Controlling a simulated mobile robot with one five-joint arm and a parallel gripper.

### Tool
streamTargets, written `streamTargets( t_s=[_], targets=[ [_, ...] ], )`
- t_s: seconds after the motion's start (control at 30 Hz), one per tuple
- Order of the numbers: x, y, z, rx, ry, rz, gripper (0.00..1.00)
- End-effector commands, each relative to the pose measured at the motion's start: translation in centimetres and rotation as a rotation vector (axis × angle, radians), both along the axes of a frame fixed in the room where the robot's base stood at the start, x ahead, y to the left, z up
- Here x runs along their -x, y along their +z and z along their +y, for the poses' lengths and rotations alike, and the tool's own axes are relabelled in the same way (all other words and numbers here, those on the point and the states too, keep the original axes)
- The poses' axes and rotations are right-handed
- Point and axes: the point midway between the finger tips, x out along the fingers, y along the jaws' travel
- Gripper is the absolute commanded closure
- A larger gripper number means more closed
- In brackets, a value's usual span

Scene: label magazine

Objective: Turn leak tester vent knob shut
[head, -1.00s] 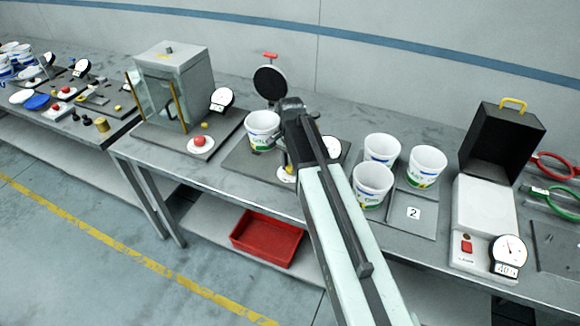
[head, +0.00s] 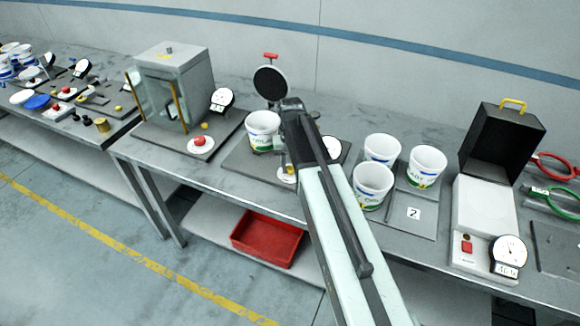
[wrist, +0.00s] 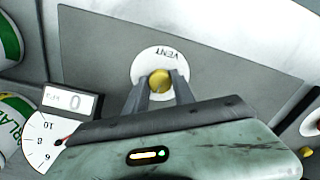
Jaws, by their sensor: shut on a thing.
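The leak tester's vent knob (wrist: 160,80) is a small brass-yellow knob on a white disc marked VENT (wrist: 147,62) in the wrist view. My gripper (wrist: 160,88) is shut on the knob, one grey finger on each side. In the head view my gripper (head: 287,165) reaches down at the front of the leak tester's dark base (head: 240,158) and mostly hides the knob. A white tub (head: 262,133) stands on this base in front of the raised round black lid (head: 270,83).
Several white tubs stand to the right, by a plate marked 2 (head: 413,212). A glass-sided cabinet (head: 175,80) with a red button (head: 200,141) is to the left. A black-lidded device (head: 485,205) stands at far right. A red bin (head: 267,239) lies on the lower shelf.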

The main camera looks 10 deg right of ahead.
Motion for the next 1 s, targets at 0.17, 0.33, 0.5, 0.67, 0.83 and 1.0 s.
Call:
streamTargets(
  t_s=[0.17, 0.33, 0.5, 0.67, 0.83, 1.0],
  targets=[
    [-0.01, -0.02, -0.03, 0.0, 0.164, 0.0, 1.0],
    [0.01, -0.03, -0.04, 0.0, 0.325, 0.0, 1.0],
    [0.0, -0.03, -0.05, 0.0, 0.482, 0.0, 1.0],
    [0.0, -0.03, -0.05, 0.0, 0.614, 0.0, 1.0],
    [0.0, -0.03, -0.05, 0.0, 0.727, 0.0, 1.0],
    [0.01, -0.03, -0.05, 0.0, 0.806, 0.0, 1.0]
  ],
)
